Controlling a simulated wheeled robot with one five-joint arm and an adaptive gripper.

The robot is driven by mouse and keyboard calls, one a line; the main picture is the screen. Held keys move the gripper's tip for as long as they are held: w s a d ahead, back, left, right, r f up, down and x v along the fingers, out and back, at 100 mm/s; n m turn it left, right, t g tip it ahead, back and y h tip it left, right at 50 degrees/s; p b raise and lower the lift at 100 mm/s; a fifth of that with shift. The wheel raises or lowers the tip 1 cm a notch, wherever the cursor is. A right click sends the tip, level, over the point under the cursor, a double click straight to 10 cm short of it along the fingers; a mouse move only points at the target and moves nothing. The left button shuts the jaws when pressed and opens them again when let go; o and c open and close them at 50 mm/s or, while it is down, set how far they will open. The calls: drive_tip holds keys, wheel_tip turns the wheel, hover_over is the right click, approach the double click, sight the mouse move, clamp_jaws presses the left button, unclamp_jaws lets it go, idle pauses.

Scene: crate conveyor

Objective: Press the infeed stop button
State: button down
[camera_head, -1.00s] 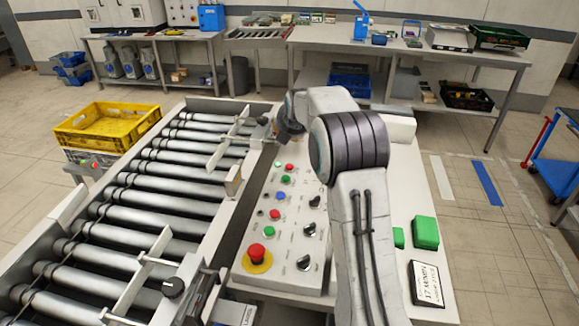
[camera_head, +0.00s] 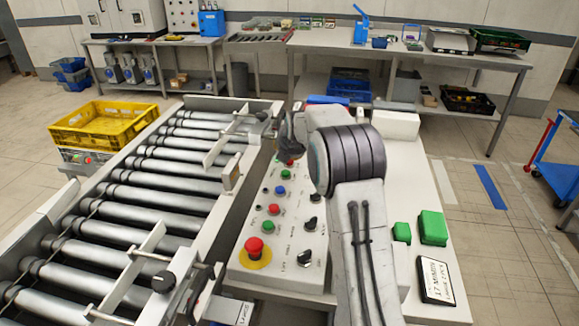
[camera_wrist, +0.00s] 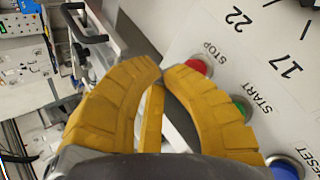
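The white control panel (camera_head: 283,237) stands beside the roller conveyor (camera_head: 130,205). In the wrist view a red button (camera_wrist: 198,66) labelled STOP lies just right of my fingertips, with a green START button (camera_wrist: 242,106) and a blue RESET button (camera_wrist: 284,168). My gripper (camera_wrist: 162,68) has yellow fingers with their tips together and nothing between them. In the head view my gripper (camera_head: 291,140) is over the far end of the panel and hides part of the buttons there. I cannot tell whether it touches the panel. No word "infeed" is readable.
A large red mushroom button (camera_head: 254,246) on a yellow base is at the panel's near end. Black knobs (camera_head: 306,258) line its right side. Green boxes (camera_head: 433,227) and a small sign (camera_head: 436,281) lie to the right. A yellow crate (camera_head: 104,123) is beyond the conveyor.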

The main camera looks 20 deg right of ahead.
drive_tip(key=c, duration=1.9)
unclamp_jaws()
clamp_jaws()
drive_tip(key=shift+f, duration=0.25)
drive_tip(key=shift+f+b, duration=0.2)
drive_tip(key=shift+b, duration=0.25)
drive_tip(key=shift+f+b, duration=0.5)
drive_tip(key=shift+f, duration=0.05)
drive_tip(key=shift+r, duration=0.1)
drive_tip(key=shift+r+p, duration=0.65)
drive_tip(key=shift+r, duration=0.2)
drive_tip(key=shift+r, duration=0.1)
drive_tip(key=shift+r+p, duration=1.8)
drive_tip(key=shift+r, duration=0.6)
